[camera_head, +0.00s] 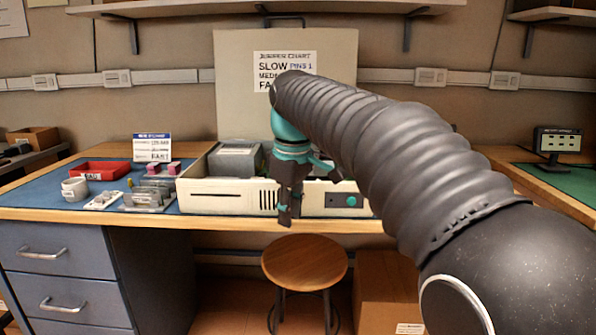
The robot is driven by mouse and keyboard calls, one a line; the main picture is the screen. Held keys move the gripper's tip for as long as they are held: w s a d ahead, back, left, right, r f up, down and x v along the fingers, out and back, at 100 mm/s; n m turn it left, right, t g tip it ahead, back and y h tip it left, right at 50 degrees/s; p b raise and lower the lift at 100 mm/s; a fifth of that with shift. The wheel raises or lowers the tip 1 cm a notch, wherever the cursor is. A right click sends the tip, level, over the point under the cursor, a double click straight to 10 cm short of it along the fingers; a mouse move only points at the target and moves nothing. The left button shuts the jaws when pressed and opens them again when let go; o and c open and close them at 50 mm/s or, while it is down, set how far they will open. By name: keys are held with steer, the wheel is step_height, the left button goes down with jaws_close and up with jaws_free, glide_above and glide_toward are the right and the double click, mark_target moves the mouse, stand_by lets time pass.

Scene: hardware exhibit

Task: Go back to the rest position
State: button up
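My gripper (287,208) hangs fingers down at the end of my black ribbed arm, in front of the beige computer case (225,196) on the workbench. It appears above the case's front edge, with the stool lower in the picture. No object shows clearly between the fingers. The fingers overlap from this angle, so I cannot tell whether they are open or shut. My arm comes in from the lower right and hides part of the case and bench.
A wooden stool (304,262) stands before the bench. A cardboard box (385,290) is on the floor. A small monitor (557,141) stands on the right desk.

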steer(key=s+d+f+m+t, duration=0.2)
steer(key=s+d+f+m, duration=0.4)
steer(key=s, duration=0.6)
steer(key=s+d+f+m+t, duration=0.2)
steer(key=s+d+f+m, duration=0.3)
steer(key=s+d+f, duration=0.4)
steer(key=s+d, duration=0.2)
steer(key=s, duration=0.1)
steer(key=shift+d+m+h, duration=0.15)
steer(key=shift+m+h, duration=0.15)
steer(key=shift+m, duration=0.1)
steer(key=shift+s, duration=0.1)
